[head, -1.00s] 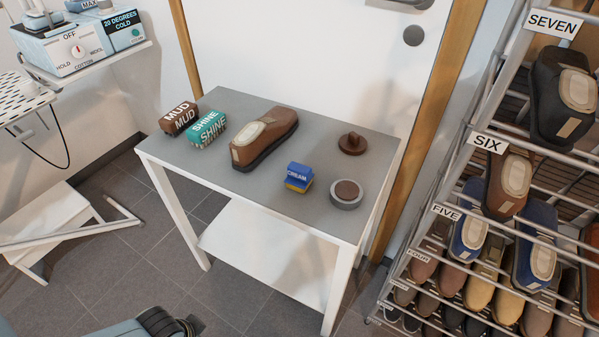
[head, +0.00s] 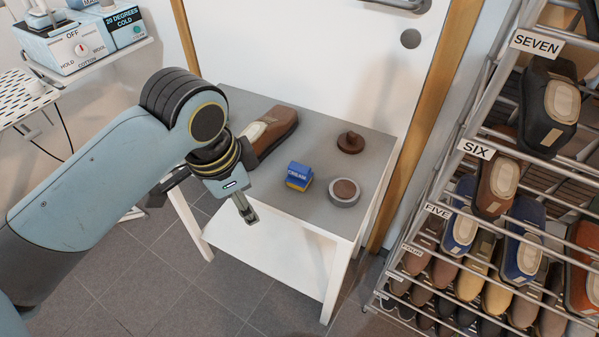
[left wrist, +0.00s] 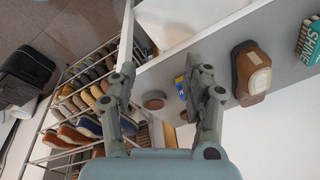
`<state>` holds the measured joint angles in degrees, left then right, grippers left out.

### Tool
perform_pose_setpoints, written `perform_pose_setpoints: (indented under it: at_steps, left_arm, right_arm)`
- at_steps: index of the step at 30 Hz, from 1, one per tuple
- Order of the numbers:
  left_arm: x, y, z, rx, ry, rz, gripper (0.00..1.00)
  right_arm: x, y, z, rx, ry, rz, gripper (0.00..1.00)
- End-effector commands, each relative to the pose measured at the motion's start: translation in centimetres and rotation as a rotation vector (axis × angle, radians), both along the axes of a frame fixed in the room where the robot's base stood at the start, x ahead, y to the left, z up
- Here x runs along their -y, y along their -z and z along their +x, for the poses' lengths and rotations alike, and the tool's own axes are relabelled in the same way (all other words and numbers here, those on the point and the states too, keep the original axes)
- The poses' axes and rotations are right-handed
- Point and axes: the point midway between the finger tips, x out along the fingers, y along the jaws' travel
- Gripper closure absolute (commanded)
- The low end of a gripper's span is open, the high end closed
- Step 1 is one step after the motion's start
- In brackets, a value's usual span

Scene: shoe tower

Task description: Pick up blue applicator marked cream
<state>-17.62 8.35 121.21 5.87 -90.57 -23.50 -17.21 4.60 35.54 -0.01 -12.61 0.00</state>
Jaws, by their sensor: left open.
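The blue applicator marked CREAM (head: 299,175), with a yellow lower part, sits on the grey tabletop (head: 323,206) near its front edge. In the left wrist view a bit of the blue applicator (left wrist: 180,84) shows, partly hidden behind one finger. My left gripper (head: 246,212) is to the left of the applicator in the head view, over the table's front edge and apart from it. In the left wrist view its two fingers (left wrist: 160,68) are spread with nothing between them. My right gripper is not in view.
On the table are a brown shoe (head: 279,127), a brown knobbed lid (head: 350,142) and a round grey tin (head: 345,192). The teal SHINE brush (left wrist: 309,42) is hidden by my arm in the head view. A shoe rack (head: 455,172) stands at the right.

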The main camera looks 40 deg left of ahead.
Motion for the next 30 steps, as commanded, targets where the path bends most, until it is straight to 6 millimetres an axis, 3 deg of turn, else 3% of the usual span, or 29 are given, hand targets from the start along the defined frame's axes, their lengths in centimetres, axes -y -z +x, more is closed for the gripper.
perform_pose_setpoints:
  at_steps: [11,15,18,22,30]
  left_arm:
    - [-1.1,0.0,9.8,-0.095,0.524,0.008,0.50]
    - [-1.8,-0.8,14.3,-0.118,0.764,-0.016,0.50]
    - [-2.1,-1.4,16.4,-0.121,0.890,-0.035,0.50]
    - [-2.2,-1.2,17.4,-0.122,0.961,-0.049,0.50]
    - [-1.5,3.0,17.5,-0.121,0.968,-0.049,0.50]
  right_arm:
    - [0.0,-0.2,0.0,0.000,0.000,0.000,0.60]
    - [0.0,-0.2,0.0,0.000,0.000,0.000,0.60]
    - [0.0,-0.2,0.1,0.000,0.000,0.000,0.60]
    - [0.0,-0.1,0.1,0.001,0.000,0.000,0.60]
    - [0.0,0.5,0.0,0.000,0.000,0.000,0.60]
